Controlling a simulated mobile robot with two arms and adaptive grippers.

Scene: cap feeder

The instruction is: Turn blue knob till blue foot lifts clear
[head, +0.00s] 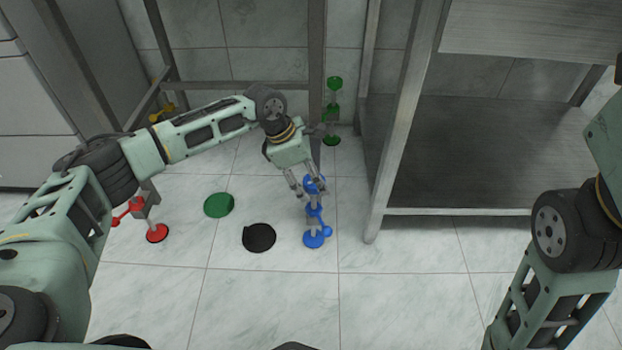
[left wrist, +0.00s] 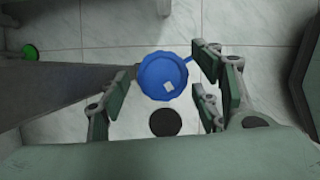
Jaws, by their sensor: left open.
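The blue knob (head: 313,184) tops a slim post with blue parts. In the left wrist view the knob (left wrist: 162,75) is a scalloped blue disc with a small white mark. The blue foot (head: 314,240) is a round disc at the bottom of the post; a gap to the floor cannot be made out. My left gripper (head: 305,196) is open, its fingers pointing down at the knob. In the left wrist view its fingers (left wrist: 162,100) stand apart on either side of the knob, without clear contact. My right gripper is outside the view.
A black disc (head: 259,238) and a green disc (head: 219,205) lie on the tiles. A red foot (head: 157,233) stands at left and a green post (head: 332,110) behind. A metal shelf (head: 480,155) stands to the right. Floor in front is clear.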

